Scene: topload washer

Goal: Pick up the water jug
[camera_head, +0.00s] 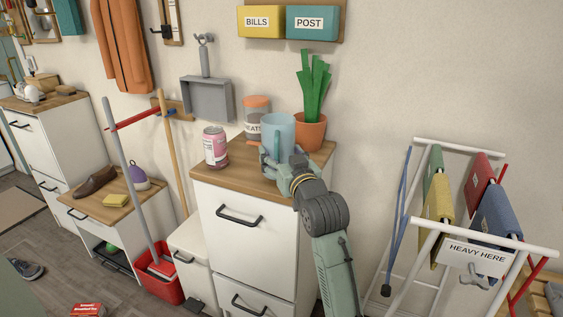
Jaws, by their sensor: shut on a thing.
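The water jug (285,128) is light blue, with its handle towards me. It stands upright at the top of the white cabinet, in front of an orange plant pot and a lidded jar. My gripper (281,164) is at the jug's lower front and is shut on it, around the handle area. The fingertips are small in view and partly hidden. I cannot tell whether the jug's base touches the wooden top.
On the cabinet's wooden top (236,166), a pink can (215,146) stands left, the jar (256,112) behind and the potted plant (311,130) close right. A grey dustpan (207,99) hangs behind. A white rack (470,235) with hanging cloths stands to the right.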

